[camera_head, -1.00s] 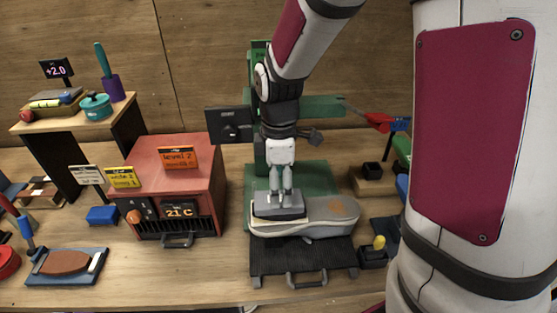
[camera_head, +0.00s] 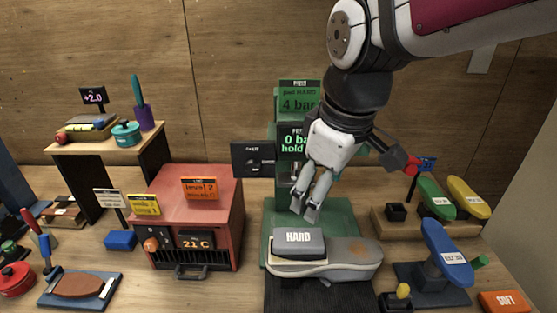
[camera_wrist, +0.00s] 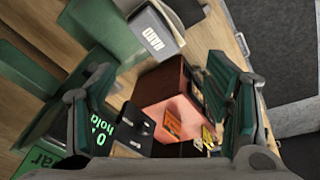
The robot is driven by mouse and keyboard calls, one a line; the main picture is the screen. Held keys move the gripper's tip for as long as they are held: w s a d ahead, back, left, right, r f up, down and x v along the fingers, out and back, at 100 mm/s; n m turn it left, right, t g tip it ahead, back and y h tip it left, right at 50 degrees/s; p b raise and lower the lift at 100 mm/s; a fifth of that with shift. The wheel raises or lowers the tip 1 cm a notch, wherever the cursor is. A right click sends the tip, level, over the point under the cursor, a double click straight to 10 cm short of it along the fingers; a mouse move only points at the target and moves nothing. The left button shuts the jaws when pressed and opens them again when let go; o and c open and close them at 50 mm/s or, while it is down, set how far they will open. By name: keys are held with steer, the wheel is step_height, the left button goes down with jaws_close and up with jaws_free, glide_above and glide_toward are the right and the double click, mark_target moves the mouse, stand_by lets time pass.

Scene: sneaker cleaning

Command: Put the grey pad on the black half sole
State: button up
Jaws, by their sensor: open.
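The grey pad (camera_head: 299,243), labelled HARD, lies flat on the left part of the grey sneaker sole (camera_head: 355,255). It also shows in the wrist view (camera_wrist: 153,38). The black half sole is not clearly visible; whatever lies directly under the pad is hidden. My gripper (camera_head: 305,208) is open and empty, just above and slightly right of the pad, apart from it. In the wrist view my gripper's (camera_wrist: 165,78) two fingers are spread wide with nothing between them.
A green press (camera_head: 340,218) stands behind the sole, its display reading "0 ba" and "hold". A red heater box (camera_head: 190,220) is on the left. A blue tray (camera_head: 75,287) holds a brown piece.

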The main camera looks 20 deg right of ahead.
steer(key=s+r+m+t, duration=0.2)
steer(key=s+m, duration=0.5)
steer(key=shift+s+t, duration=0.15)
steer(key=shift+t, duration=0.15)
stand_by(0.8)
